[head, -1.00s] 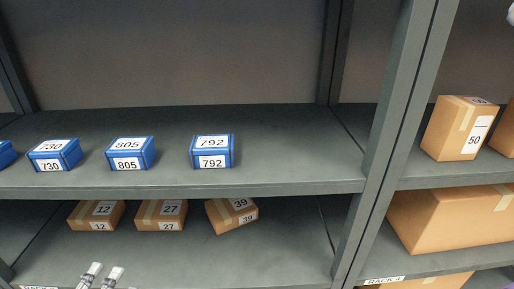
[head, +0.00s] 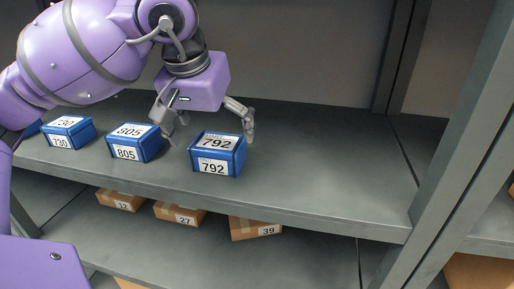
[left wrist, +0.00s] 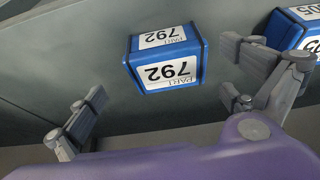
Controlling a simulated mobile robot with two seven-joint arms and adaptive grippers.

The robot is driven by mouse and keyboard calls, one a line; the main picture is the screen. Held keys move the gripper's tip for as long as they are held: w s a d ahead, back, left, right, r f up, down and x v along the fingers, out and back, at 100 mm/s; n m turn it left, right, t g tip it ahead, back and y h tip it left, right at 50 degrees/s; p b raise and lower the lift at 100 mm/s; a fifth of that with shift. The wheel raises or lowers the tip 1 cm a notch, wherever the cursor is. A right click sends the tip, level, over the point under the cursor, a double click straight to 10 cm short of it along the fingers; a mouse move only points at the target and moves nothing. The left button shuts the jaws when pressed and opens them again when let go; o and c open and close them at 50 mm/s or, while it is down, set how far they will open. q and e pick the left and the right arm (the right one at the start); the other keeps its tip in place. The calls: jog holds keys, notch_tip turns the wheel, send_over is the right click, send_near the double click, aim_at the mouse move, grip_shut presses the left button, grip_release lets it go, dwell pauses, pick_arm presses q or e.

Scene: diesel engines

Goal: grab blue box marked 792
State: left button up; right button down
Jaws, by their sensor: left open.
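The blue box marked 792 (head: 217,154) sits upright on the upper shelf in the head view, with white labels on its top and front. My left gripper (head: 208,122) is open and empty, just behind and above the box, with its fingers spread to either side. In the left wrist view the 792 box (left wrist: 165,58) appears upside down, between and beyond the two spread fingers of my left gripper (left wrist: 165,115), and it seems apart from them. My right gripper is not in view.
The blue box marked 805 (head: 134,142) stands left of the 792 box, near my left gripper's left finger. The blue box 730 (head: 68,132) is farther left. Brown boxes (head: 256,228) sit on the shelf below. The upper shelf (head: 330,170) is clear to the right, up to a grey post (head: 455,160).

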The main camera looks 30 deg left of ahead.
aim_at(215, 146)
pick_arm(q)
jog(key=shift+w+a+f, duration=0.25)
jog(key=shift+w+f, duration=0.1)
jog(key=shift+w, duration=0.4)
jog(key=shift+w+a+f, duration=0.1)
jog(key=shift+f, duration=0.25)
jog(key=shift+s+a+f, duration=0.1)
jog(key=shift+a+f, duration=0.05)
jog(key=shift+f, duration=0.4)
jog(key=shift+s+a+f, duration=0.1)
jog(key=shift+a+f, duration=0.05)
jog(key=shift+f, duration=0.35)
jog(key=shift+w+a+f+p, duration=0.2)
jog(key=shift+w+f, duration=0.25)
jog(key=shift+f, duration=0.2)
jog(key=shift+w+a+f+p, duration=0.1)
jog(key=shift+w+f+p, duration=0.1)
jog(key=shift+w+f, duration=0.45)
jog(key=shift+f, duration=0.2)
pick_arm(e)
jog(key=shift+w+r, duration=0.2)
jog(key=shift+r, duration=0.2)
pick_arm(q)
jog(key=shift+f, duration=0.1)
jog(key=c, duration=1.4)
jog(key=shift+c, duration=0.6)
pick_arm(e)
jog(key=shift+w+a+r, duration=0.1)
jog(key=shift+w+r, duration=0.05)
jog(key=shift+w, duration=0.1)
